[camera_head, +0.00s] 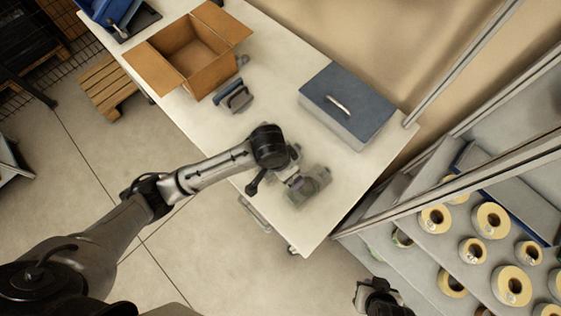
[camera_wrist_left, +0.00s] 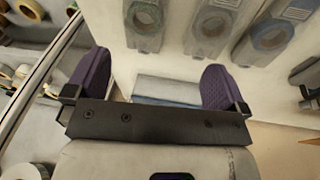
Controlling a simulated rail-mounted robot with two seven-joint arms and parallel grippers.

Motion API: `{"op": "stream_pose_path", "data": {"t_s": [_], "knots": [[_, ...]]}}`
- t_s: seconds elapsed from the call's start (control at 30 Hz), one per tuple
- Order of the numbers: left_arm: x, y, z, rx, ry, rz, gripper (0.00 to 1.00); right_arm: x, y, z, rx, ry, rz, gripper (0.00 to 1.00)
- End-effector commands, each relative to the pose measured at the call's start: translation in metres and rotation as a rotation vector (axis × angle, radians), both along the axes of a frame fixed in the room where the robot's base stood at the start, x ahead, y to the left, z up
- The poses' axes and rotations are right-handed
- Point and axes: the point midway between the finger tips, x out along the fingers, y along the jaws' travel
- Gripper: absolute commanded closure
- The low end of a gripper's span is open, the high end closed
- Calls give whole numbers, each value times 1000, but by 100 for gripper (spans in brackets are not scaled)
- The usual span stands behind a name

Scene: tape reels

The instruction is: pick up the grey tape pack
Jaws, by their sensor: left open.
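Several clear packs with tape rolls lie on the white table. In the left wrist view they line the top: one with a green roll (camera_wrist_left: 148,18) at left, one with a greyish roll (camera_wrist_left: 213,22) in the middle, one with a blue-green roll (camera_wrist_left: 270,36) at right. The middle one looks greyest, but I cannot be sure which is the grey pack. In the head view, a pack (camera_head: 306,186) shows beside my left gripper (camera_head: 292,180), partly covered. My left gripper's purple fingers (camera_wrist_left: 155,88) are wide apart, with nothing gripped. My right gripper (camera_head: 364,296) is low in the head view, its jaws unclear.
A blue-lidded grey box (camera_head: 347,104) stands on the table's right side. An open cardboard box (camera_head: 187,50) stands at the far left, with dark grey items (camera_head: 236,96) beside it. A rack with several yellow tape reels (camera_head: 491,219) is at right, behind a metal post.

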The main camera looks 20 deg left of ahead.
Motion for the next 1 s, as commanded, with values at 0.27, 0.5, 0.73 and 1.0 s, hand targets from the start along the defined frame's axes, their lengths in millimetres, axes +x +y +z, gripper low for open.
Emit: {"op": "stream_pose_path", "data": {"t_s": [0.27,0.5,0.73,1.0], "knots": [[56,35,-26,146,68,56,0,1,0,-54,1,-2,-2,100],[74,53,-28,199,96,103,0,1,0,-66,1,-3,-2,100],[76,55,-62,206,104,110,0,1,0,-71,0,-4,-1,100],[76,54,-100,205,100,110,0,1,-1,-75,-3,-3,0,100]]}}
